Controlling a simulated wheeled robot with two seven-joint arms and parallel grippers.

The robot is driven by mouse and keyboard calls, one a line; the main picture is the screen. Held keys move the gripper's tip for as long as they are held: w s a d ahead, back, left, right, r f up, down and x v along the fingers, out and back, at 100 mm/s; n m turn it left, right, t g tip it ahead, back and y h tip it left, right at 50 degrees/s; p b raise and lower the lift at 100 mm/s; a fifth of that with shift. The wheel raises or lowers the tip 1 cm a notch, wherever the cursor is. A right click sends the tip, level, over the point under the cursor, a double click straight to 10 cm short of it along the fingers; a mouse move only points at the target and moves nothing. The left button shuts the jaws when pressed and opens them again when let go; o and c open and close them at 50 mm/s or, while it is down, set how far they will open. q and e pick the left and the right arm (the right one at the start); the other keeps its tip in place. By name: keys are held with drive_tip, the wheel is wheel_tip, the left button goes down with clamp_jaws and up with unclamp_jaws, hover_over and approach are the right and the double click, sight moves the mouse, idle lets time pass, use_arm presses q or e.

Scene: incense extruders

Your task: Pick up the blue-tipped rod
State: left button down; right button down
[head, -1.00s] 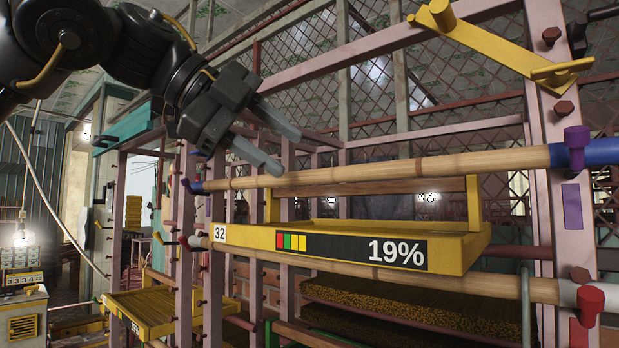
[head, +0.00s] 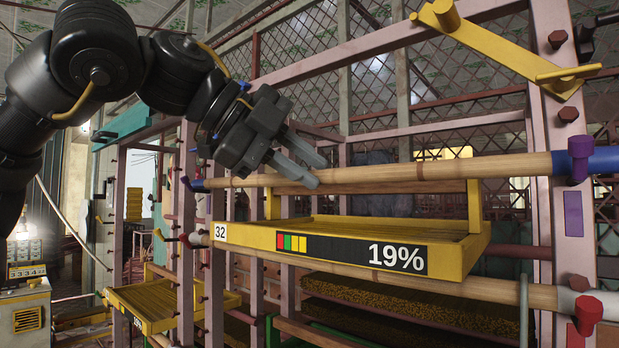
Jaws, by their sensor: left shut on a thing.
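The blue-tipped rod (head: 420,173) is a long pale wooden pole with blue ends, lying nearly level across the front of the pink rack. Its right blue end (head: 603,160) rests by a purple peg (head: 579,158) on the right post. Its left blue end (head: 199,185) is by a peg on the left post. My left gripper (head: 305,168) is shut on the rod left of its middle, with one finger in front and the other behind. The far finger is partly hidden. My right gripper is not in view.
A yellow tray (head: 470,256) marked 32 and 19% sits just below the rod. A lower white-tipped rod (head: 380,273) runs under it beside a red peg (head: 588,312). A yellow bracket (head: 500,52) juts out at upper right. Mesh panels stand behind.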

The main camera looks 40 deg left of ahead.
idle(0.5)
use_arm(q)
drive_tip(key=shift+r, duration=0.65)
drive_tip(key=s+a+r, duration=0.2)
drive_tip(key=s+a, duration=0.2)
drive_tip(key=s, duration=0.4)
drive_tip(key=s+a+r, duration=0.3)
drive_tip(key=s, duration=0.5)
drive_tip(key=shift+s+a+p, duration=0.15)
drive_tip(key=shift+a+p, duration=0.2)
drive_tip(key=shift+s+d, duration=0.1)
